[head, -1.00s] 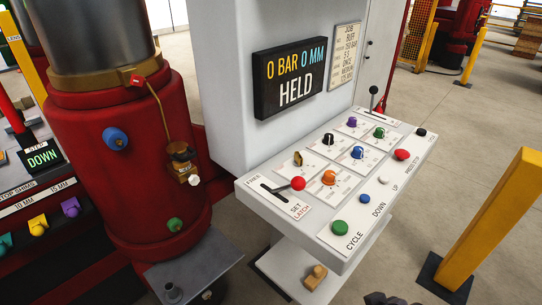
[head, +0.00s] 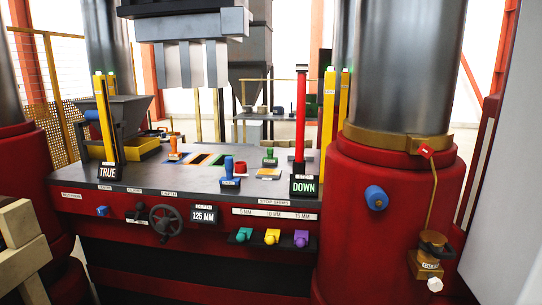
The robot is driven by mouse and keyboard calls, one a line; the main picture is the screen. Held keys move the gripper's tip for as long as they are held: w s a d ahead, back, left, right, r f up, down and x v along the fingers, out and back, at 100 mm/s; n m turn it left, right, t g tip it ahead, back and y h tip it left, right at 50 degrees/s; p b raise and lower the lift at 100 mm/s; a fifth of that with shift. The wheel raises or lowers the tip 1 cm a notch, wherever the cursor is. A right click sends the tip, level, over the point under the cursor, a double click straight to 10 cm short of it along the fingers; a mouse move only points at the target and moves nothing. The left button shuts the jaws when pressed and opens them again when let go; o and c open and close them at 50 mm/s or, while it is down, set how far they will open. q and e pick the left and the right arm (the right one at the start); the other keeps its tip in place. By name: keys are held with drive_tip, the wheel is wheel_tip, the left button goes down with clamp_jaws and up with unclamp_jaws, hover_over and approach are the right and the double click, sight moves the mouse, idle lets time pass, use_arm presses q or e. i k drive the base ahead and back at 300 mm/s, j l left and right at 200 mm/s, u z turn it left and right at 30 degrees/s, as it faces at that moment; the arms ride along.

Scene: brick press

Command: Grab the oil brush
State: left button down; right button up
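I cannot make out an oil brush for certain in the head view. On the press table (head: 135,184) stand small handled pieces: an orange one (head: 174,150), a blue one (head: 230,172) and a green one (head: 270,158). They are too small to tell whether any is a brush. A brass oiler-like fitting (head: 430,258) with a white knob sits on the red column base at the right. Neither of my grippers is in view.
The press has a handwheel (head: 166,220), a "125 MM" display (head: 204,215) and green, yellow and purple stop shims (head: 272,237) on its front. Upright posts (head: 329,125) flank the table. A wooden frame (head: 22,250) stands at the lower left. A hopper (head: 123,117) stands behind.

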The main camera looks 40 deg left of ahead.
sight(175, 155)
drive_tip(key=u, duration=1.85)
drive_tip(key=i+u, duration=0.1)
